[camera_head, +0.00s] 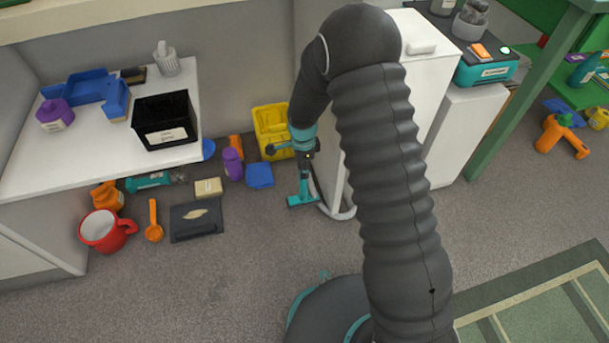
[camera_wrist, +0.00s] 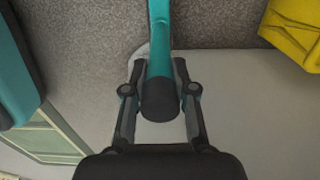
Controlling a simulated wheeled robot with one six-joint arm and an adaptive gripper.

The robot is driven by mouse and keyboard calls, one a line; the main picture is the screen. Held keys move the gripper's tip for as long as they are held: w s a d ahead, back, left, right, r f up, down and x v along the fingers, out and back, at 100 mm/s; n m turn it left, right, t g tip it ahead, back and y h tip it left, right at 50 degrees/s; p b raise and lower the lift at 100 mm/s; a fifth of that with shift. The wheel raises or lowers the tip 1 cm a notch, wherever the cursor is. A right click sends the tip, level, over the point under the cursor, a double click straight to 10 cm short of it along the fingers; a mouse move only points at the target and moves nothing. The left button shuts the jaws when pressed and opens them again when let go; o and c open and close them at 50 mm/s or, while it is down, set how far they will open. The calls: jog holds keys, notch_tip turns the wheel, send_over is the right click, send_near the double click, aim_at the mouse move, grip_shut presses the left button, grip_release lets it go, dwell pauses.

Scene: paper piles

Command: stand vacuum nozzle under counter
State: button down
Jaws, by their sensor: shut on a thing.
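The vacuum nozzle (camera_head: 303,192) is a teal tube with a wide flat foot, hanging foot-down beside the white cabinet. Whether its foot touches the floor, I cannot tell. My gripper (camera_head: 304,156) is shut around its upper part. In the wrist view, the nozzle's teal tube with a dark rounded end (camera_wrist: 158,98) sits between the two fingers of my gripper (camera_wrist: 158,75). The white counter (camera_head: 40,172) stands at the left, with floor space under it partly filled by objects.
A yellow bin (camera_head: 266,112) stands behind the nozzle. A blue box (camera_head: 260,175), purple bottle (camera_head: 233,164), dark tray (camera_head: 196,222), orange spoon (camera_head: 153,222) and red mug (camera_head: 104,231) lie along the counter's front. The white cabinet (camera_head: 425,80) stands close on the right. Open carpet lies in front.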

jog(key=shift+d+f+b, duration=0.2)
jog(key=shift+f+b, duration=0.15)
jog(key=shift+f, duration=1.55)
jog(key=c, duration=0.9)
grip_release()
jog(key=shift+c, duration=0.2)
notch_tip(320, 180, up, 12)
jog(key=shift+r+p, duration=0.15)
jog(key=shift+p, duration=0.8)
